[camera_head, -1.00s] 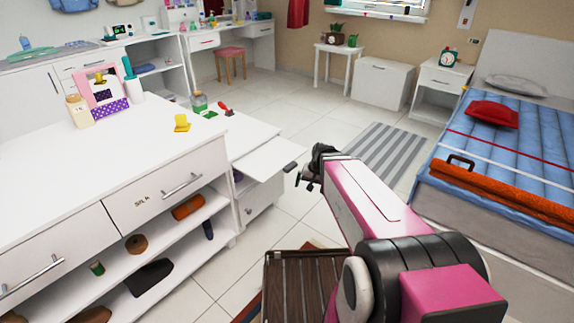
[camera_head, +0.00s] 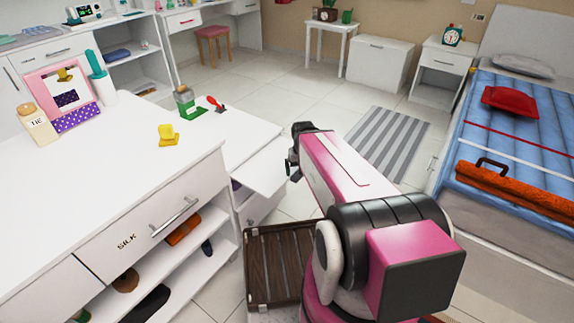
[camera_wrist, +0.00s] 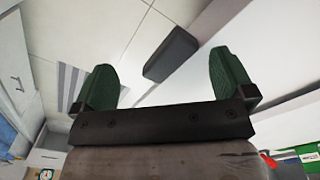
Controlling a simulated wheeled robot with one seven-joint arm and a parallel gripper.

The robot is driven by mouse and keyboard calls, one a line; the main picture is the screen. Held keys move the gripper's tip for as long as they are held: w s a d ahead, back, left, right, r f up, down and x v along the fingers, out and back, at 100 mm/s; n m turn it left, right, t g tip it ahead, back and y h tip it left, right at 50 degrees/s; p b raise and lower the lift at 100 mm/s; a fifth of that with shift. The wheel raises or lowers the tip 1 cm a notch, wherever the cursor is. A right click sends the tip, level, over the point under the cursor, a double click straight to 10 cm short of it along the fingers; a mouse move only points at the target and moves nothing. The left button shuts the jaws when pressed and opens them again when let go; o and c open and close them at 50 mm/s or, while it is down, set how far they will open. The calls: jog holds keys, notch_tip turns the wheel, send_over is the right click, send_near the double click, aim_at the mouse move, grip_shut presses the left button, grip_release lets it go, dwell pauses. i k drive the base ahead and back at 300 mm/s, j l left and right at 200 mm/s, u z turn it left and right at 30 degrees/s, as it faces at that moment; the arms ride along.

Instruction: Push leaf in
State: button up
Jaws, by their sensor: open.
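The leaf is a thin white board (camera_head: 258,165) that sticks out from the low white cabinet in the head view. In the wrist view it is the pale panel (camera_wrist: 235,55) on the right. A dark grey handle block (camera_wrist: 172,53) sits at its outer end; in the head view my gripper hides it. My gripper (camera_head: 294,160) is at the leaf's outer end. In the wrist view my gripper (camera_wrist: 164,80) has its green-padded fingers wide apart and empty. The handle shows in the gap between them, farther off; I cannot tell contact.
A white dresser (camera_head: 110,150) with a drawer marked SILK stands on the left. A brown slatted rack (camera_head: 278,265) lies below my arm. Tiled floor is open beyond, with a striped rug (camera_head: 385,140).

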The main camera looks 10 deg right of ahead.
aim_at(264, 173)
jog(key=k+j+z, duration=0.1)
jog(key=k+j, duration=0.15)
jog(key=j, duration=0.2)
jog(key=k+j+z, duration=0.15)
jog(key=j, duration=0.3)
jog(key=k+j+z, duration=0.1)
jog(key=k+j, duration=0.3)
